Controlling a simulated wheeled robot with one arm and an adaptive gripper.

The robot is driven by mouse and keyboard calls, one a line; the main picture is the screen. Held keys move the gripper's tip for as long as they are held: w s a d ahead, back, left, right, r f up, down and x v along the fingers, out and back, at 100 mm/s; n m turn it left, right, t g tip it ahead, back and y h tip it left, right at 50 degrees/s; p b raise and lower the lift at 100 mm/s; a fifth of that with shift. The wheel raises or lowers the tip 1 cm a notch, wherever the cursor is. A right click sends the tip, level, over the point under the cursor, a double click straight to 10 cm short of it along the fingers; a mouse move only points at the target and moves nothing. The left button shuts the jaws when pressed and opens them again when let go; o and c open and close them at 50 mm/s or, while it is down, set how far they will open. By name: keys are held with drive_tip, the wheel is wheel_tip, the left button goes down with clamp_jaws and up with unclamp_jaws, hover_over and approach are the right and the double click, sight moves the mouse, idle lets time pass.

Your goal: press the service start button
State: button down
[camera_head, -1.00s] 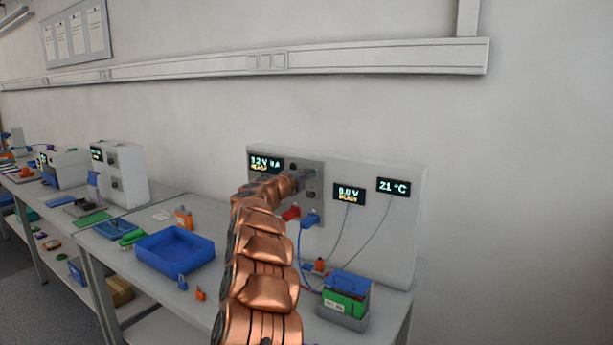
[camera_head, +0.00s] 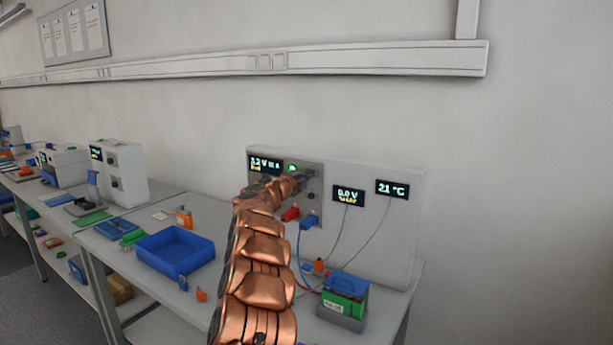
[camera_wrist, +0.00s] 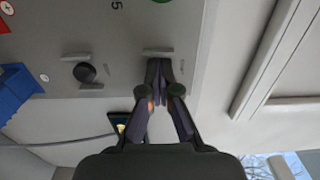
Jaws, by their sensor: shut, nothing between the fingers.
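The cycler's grey control panel (camera_head: 316,210) stands upright on the bench; it also fills the left of the wrist view (camera_wrist: 45,35). My gripper (camera_wrist: 160,68) is shut and empty, its fingertips at the panel just below a small pale label strip (camera_wrist: 158,52). In the head view my gripper (camera_head: 302,179) is at the panel's upper part, partly hidden by my arm. The service start button cannot be made out; the fingertips cover the spot under the strip. Whether they touch the panel is hard to tell. A green lamp (camera_head: 292,168) is lit above the gripper.
A black round knob (camera_wrist: 84,72) sits beside the fingertips. Red (camera_head: 290,213) and blue (camera_head: 309,221) plugs with cables stick out below. A green and blue battery (camera_head: 345,296) and a blue tray (camera_head: 176,252) stand on the bench.

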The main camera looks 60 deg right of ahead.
drive_tip(key=a, duration=0.8)
idle(0.4)
idle(0.9)
